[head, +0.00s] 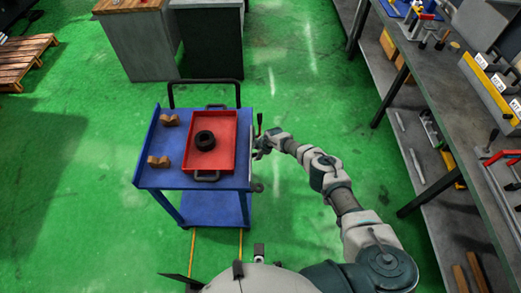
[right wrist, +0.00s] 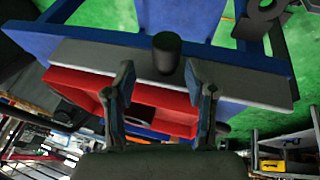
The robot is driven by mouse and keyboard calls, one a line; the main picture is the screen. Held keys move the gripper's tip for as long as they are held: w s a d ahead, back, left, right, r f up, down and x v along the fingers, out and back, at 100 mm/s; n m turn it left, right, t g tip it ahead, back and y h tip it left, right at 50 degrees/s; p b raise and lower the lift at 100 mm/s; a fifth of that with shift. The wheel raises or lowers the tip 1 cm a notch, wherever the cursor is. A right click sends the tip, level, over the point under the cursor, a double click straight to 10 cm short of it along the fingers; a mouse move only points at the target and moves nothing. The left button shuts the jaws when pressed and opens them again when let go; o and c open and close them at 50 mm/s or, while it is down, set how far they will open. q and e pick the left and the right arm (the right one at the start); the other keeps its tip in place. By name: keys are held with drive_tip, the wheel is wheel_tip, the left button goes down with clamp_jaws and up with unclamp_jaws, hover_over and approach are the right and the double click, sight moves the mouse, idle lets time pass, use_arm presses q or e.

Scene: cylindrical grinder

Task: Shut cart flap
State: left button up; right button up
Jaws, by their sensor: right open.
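The blue cart (head: 158,180) stands in front of me. My right gripper (head: 262,143) is at the cart's right side, with its arm coming in from the lower right. In the right wrist view the right gripper (right wrist: 161,75) is open. A black cylindrical knob (right wrist: 167,52) shows between and slightly beyond its fingertips; contact cannot be told. Behind the fingers runs a grey strip (right wrist: 235,78) along the blue cart frame (right wrist: 205,52). I cannot tell for sure which part is the flap, or its angle. My left gripper is not in view.
A red tray (head: 222,158) with a black ring (head: 205,140) lies on the cart, beside two brown blocks (head: 158,161) (head: 169,120). A grey workbench (head: 430,105) runs along the right. Cabinets (head: 140,45) stand behind the cart.

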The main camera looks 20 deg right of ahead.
drive_tip(key=shift+s+d+r, duration=0.2)
drive_tip(key=shift+s, duration=0.25)
drive_tip(key=shift+v, duration=2.25)
drive_tip(key=shift+w, duration=0.1)
